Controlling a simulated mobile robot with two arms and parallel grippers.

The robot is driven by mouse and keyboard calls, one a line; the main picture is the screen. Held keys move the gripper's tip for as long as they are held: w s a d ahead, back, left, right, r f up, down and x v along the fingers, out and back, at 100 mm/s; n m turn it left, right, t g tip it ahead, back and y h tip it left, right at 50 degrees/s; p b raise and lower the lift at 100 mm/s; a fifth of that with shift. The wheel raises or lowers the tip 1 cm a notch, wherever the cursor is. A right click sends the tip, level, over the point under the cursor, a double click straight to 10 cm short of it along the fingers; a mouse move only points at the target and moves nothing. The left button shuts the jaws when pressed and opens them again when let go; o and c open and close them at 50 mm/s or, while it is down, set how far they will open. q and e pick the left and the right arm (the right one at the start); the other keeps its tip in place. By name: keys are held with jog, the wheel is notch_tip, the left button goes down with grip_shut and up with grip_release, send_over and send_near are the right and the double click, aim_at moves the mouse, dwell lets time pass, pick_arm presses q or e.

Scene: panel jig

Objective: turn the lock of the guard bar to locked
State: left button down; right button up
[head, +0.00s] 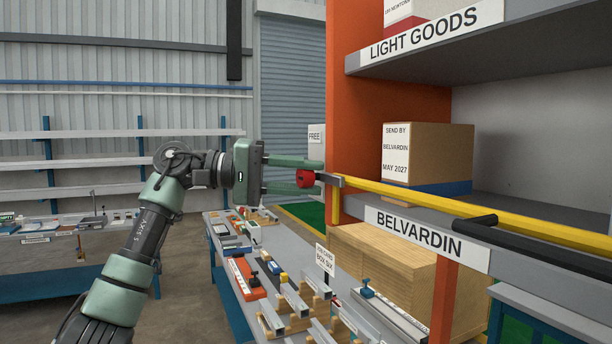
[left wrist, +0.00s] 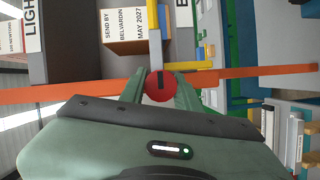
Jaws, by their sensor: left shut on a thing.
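The guard bar (head: 470,212) is a long yellow bar running across the front of the shelf, with a black grip (head: 490,222) towards its right part. Its lock is a round red knob (head: 305,178) at the bar's left end, beside a grey bracket on the orange post. My left gripper (head: 300,178) has its green fingers around the knob and is shut on it. In the left wrist view the red knob (left wrist: 160,86) sits between the fingertips, with a dark mark on its face. Whether that mark means locked I cannot tell. My right gripper is not in view.
A cardboard box (head: 440,155) stands on the shelf behind the bar. The orange post (head: 345,90) rises right beside the knob. Below, a workbench (head: 285,240) carries several fixtures and blocks. There is open floor to the left.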

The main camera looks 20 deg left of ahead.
pick_arm(q)
jog(key=shift+f, duration=0.1)
jog(key=c, duration=1.2)
grip_release()
jog(key=shift+o, duration=0.9)
jog(key=b+v, duration=0.2)
jog(key=v, duration=0.5)
jog(key=shift+s+a, duration=0.15)
jog(key=shift+a, duration=0.25)
